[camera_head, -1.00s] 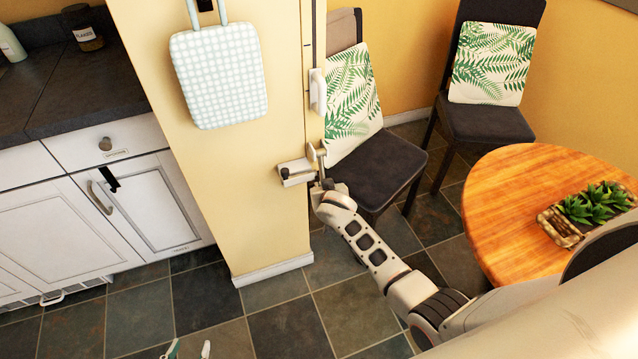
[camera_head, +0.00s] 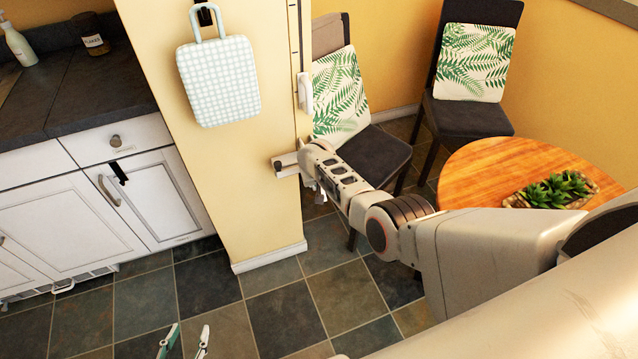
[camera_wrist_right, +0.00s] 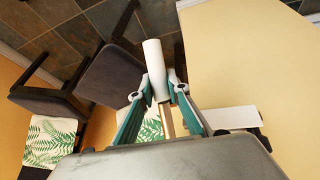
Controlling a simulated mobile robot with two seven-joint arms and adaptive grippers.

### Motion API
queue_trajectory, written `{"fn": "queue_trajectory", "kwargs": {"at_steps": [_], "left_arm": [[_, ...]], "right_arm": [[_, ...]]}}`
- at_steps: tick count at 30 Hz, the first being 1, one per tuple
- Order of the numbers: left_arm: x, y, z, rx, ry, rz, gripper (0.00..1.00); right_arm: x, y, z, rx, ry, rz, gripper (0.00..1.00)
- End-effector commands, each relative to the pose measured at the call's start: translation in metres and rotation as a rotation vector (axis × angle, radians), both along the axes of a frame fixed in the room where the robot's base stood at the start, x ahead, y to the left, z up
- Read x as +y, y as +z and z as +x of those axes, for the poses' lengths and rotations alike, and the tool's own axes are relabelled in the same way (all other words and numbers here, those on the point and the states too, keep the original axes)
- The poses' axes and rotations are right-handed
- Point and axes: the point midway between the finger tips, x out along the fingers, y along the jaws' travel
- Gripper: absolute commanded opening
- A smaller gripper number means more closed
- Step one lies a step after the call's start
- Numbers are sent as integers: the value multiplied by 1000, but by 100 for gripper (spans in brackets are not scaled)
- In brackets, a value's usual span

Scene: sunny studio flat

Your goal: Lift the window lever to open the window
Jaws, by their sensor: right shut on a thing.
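The window lever (camera_wrist_right: 153,62) is a pale cylinder in the right wrist view. It stands between the green-sided fingers of my right gripper (camera_wrist_right: 162,98), which is shut on it. In the head view my right wrist covers the lever and most of that gripper. The lever's pale mount (camera_head: 285,165) shows beside the wrist, on the edge of the yellow wall; a white block, likely this mount, also shows in the right wrist view (camera_wrist_right: 230,117). My left gripper (camera_head: 187,342) is low in the head view, with its two fingertips apart and nothing between them.
A second white handle (camera_head: 305,92) sits higher on the same edge. A checked bag (camera_head: 218,82) hangs on the yellow wall. Two dark chairs (camera_head: 466,118) and a round wooden table (camera_head: 465,180) with a plant stand to the right. White cabinets (camera_head: 60,220) are at left.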

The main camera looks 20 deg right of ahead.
Motion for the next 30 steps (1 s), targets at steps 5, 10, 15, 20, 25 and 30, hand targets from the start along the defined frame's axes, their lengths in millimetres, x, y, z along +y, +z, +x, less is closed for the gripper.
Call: {"fn": "queue_trajectory", "kwargs": {"at_steps": [5,10,15,20,25,30], "left_arm": [[0,2,1,-3,0,0,40],[1,2,1,-2,1,0,40],[1,0,0,1,1,1,40],[1,-2,0,4,0,1,40],[1,-2,-1,4,0,1,40],[2,-1,-2,4,-2,5,40]], "right_arm": [[1,0,-2,21,0,1,0],[1,0,-2,22,0,1,0],[1,0,-2,21,-1,1,0],[0,1,-2,20,-1,1,34],[0,1,-1,19,-1,0,34],[0,2,-1,18,-1,0,34]]}}
